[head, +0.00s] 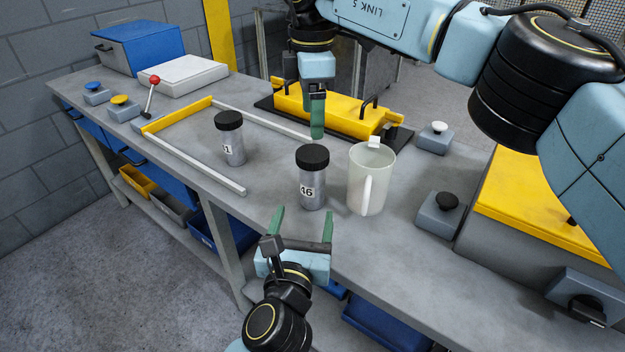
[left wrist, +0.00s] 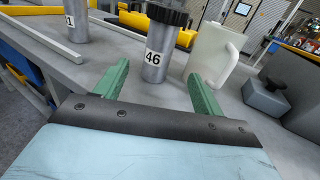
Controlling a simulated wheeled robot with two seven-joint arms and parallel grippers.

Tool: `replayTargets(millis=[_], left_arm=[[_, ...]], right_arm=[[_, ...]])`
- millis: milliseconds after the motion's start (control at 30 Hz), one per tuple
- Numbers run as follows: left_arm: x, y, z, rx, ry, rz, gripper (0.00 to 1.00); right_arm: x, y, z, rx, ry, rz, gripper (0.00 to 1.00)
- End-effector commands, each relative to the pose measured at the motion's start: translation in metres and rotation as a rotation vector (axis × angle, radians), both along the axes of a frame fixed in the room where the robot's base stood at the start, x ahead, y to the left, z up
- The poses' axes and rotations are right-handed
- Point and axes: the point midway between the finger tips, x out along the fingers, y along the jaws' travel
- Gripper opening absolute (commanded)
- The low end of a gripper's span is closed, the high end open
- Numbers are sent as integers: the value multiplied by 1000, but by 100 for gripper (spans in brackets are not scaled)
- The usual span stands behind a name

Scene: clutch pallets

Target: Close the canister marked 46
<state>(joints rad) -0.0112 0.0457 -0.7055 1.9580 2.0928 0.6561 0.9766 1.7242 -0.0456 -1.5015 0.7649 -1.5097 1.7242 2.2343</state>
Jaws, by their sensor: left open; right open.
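The canister marked 46 (head: 312,190) stands upright on the grey bench, with a black ridged lid (head: 312,157) on its top. In the left wrist view the canister (left wrist: 157,57) stands just beyond and between the fingertips. How tightly the lid sits cannot be told. My left gripper (head: 303,212) is open and empty, low in front of the canister, its green fingers pointing at it. It also shows in the left wrist view (left wrist: 160,82). My right gripper (head: 317,125) hangs above and behind the canister, fingers pointing down, seen edge-on, with nothing visible in it.
A second capped canister (head: 231,143), its label ending in 1, stands to the left. Button boxes (head: 438,212) lie further right.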

Motion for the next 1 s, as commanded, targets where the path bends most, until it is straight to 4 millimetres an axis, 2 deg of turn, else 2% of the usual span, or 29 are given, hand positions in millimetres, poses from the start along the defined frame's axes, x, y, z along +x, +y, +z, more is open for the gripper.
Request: replayTargets(millis=[167, 267, 700, 833, 1000], left_arm=[[5, -1, 0, 1, -2, 1, 69], [16, -2, 1, 3, -2, 1, 69], [99, -15, 1, 3, -1, 1, 69], [117, -17, 0, 3, 0, 1, 69], [129, -19, 0, 2, 0, 0, 69]], right_arm=[[0, 0, 0, 1, 0, 0, 75], [0, 0, 0, 1, 0, 0, 75], [0, 0, 0, 1, 0, 0, 75], [0, 0, 0, 1, 0, 0, 75], [0, 0, 0, 1, 0, 0, 75]])
